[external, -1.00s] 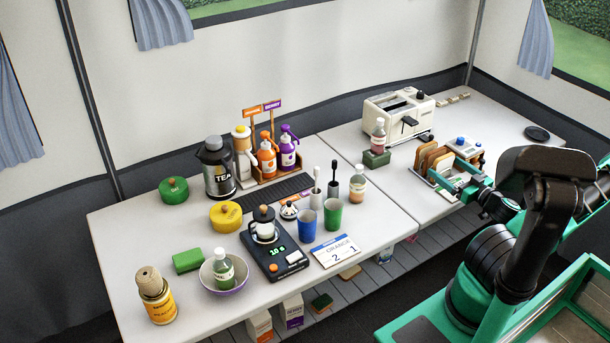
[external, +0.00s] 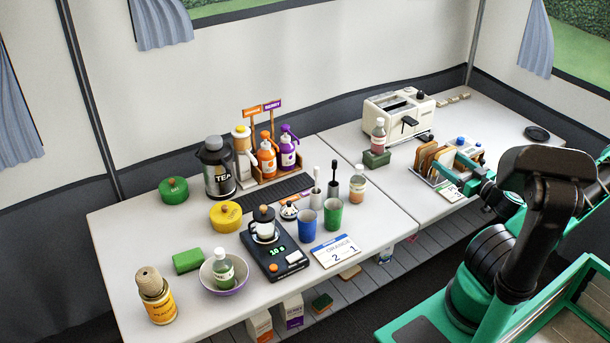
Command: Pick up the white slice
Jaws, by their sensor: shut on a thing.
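A slice rack (external: 428,181) stands near the front of the right-hand table and holds several slices. The brown slices (external: 425,157) stand upright at its left end. My gripper (external: 464,162) is at the right part of the rack, coming in from the right. It is shut on a pale slice, which I take as the white slice; the fingers and nearby things hide most of it. At this size I cannot tell whether the slice is clear of the rack.
A cream toaster (external: 398,113) stands behind the rack. A blue-knobbed item (external: 463,143) is close behind my gripper. A dark round disc (external: 537,133) lies at the far right. A small card (external: 449,192) is at the rack's front.

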